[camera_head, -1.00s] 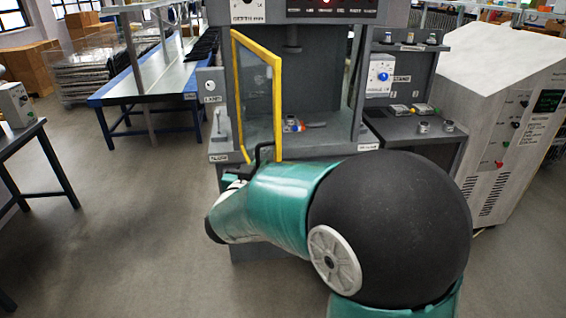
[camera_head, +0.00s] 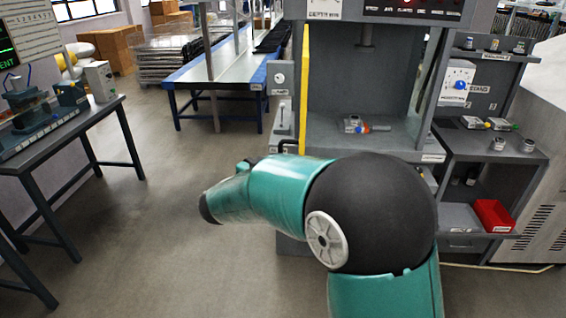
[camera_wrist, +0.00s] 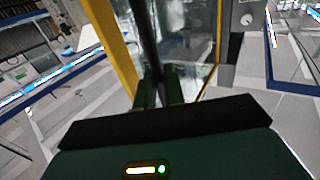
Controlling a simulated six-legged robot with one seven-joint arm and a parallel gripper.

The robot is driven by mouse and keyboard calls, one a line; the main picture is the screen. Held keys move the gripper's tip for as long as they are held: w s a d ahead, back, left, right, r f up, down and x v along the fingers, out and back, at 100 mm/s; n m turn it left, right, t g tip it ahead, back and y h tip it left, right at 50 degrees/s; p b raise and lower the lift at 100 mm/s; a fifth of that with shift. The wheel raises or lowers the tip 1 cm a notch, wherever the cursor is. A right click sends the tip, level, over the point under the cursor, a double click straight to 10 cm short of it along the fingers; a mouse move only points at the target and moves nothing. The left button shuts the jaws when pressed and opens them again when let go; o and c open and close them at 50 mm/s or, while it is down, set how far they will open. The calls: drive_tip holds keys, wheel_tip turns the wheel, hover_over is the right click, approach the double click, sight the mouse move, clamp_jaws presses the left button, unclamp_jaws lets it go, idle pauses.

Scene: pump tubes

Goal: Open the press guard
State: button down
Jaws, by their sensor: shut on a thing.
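The press guard (camera_head: 304,90), a clear panel in a yellow frame, shows nearly edge-on at the left side of the press opening in the head view. It stands swung out, and the opening beside it is uncovered. In the wrist view its yellow frame (camera_wrist: 112,50) crosses the upper left, with the clear pane to its right. A dark bar handle (camera_wrist: 149,40) runs down between the fingers of my gripper (camera_wrist: 159,90), which is shut on it. In the head view the handle's top (camera_head: 288,143) just shows; my arm hides the fingers.
The press bed holds a small fixture with an orange-and-blue part (camera_head: 362,127). A side shelf with a red bin (camera_head: 494,216) stands right of the press. A dark table (camera_head: 70,135) is at the left, and a blue-framed conveyor (camera_head: 222,75) behind. The floor at left is clear.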

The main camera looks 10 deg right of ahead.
drive_tip(key=c, duration=1.6)
unclamp_jaws()
drive_tip(key=shift+c, duration=0.2)
drive_tip(key=v, duration=1.3)
drive_tip(key=shift+s+a, duration=0.25)
drive_tip(key=shift+a, duration=0.05)
drive_tip(key=shift+r, duration=0.15)
